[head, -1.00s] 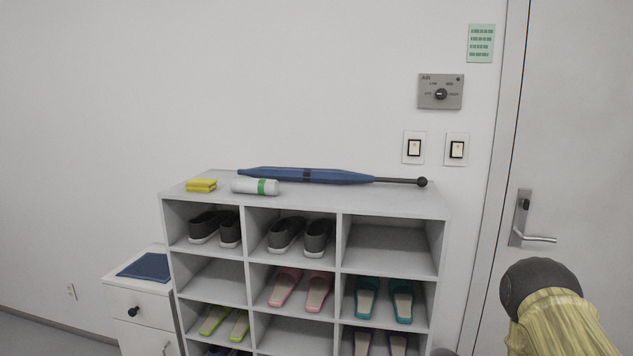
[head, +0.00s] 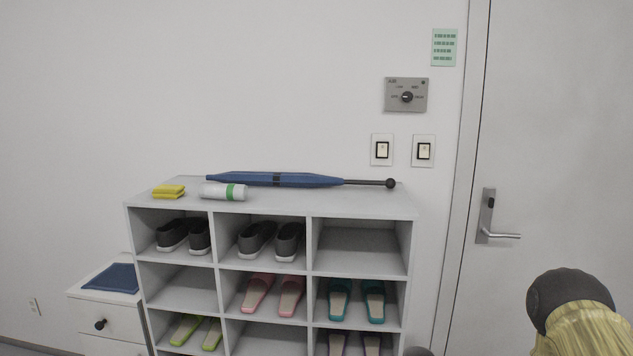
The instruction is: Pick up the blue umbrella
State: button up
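The blue umbrella (head: 310,180) is closed and lies flat on top of the grey shoe shelf (head: 375,203), along its back edge by the wall. Its dark shaft and round black knob point right. A dark band crosses its middle. At the lower right, a dark rounded part and a yellowish section, likely of my arm, stand in front of the door, well to the right of the umbrella. My gripper's fingers cannot be made out.
Shoes and slippers fill several cubbies. A white drawer cabinet (head: 97,311) stands left, and a door (head: 545,130) is at right.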

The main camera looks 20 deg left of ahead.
aim_at(278, 179)
jog(key=z, duration=3.05)
jog(key=k, duration=2.9)
jog(key=u, duration=2.15)
jog(key=i, duration=1)
jog(key=u, duration=0.1)
